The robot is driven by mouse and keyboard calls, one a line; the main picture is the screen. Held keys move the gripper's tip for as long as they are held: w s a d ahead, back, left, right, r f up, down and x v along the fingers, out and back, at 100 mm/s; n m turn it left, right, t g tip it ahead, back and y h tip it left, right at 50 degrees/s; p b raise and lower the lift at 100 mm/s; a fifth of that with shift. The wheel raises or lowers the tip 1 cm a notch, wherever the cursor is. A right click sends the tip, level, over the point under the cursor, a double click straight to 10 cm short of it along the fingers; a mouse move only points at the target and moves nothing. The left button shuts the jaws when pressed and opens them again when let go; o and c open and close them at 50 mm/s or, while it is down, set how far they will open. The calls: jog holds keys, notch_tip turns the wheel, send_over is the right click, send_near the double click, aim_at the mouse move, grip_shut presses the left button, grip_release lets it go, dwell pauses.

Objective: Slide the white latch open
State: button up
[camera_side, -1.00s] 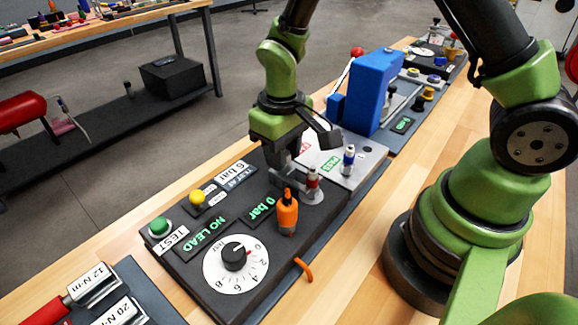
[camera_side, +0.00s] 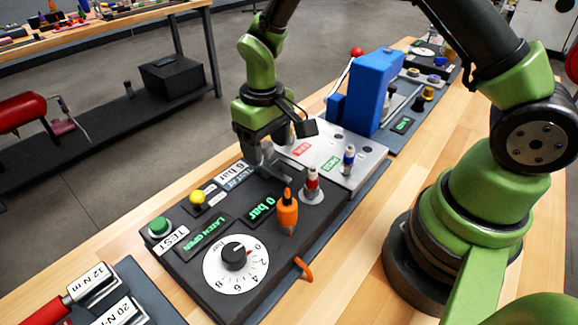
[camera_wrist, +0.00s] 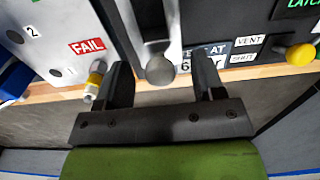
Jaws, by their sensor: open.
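The white latch shows in the wrist view as a pale grey bar with a round knob (camera_wrist: 160,70) at its near end. The knob lies between the two spread fingers of my gripper (camera_wrist: 160,62), and I see no clear contact. In the side view my gripper (camera_side: 268,172) is low over the back edge of the dark test panel (camera_side: 185,262) and hides the latch. The green display (camera_side: 207,236) on the panel reads LATCH OPEN.
A red and white fitting (camera_side: 311,182) and an orange plug (camera_side: 287,212) stand just right of my gripper. The yellow knob (camera_side: 197,197) is to its left. A metal plate (camera_side: 340,150) with FAIL and PASS labels and a blue block (camera_side: 370,92) are behind right.

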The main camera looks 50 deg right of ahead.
aim_at(267, 144)
jog(key=shift+r, duration=3.5)
jog(key=shift+r, duration=0.25)
jog(key=s+d+r+m+t+y, duration=0.1)
jog(key=s+r+m+t, duration=0.15)
jog(key=s+r, duration=0.7)
jog(key=s+r+m+t+y, duration=0.1)
jog(key=s+r+t, duration=0.3)
jog(key=s, duration=0.4)
jog(key=shift+s+d+r+t, duration=0.35)
jog(key=shift+s+d+r, duration=0.05)
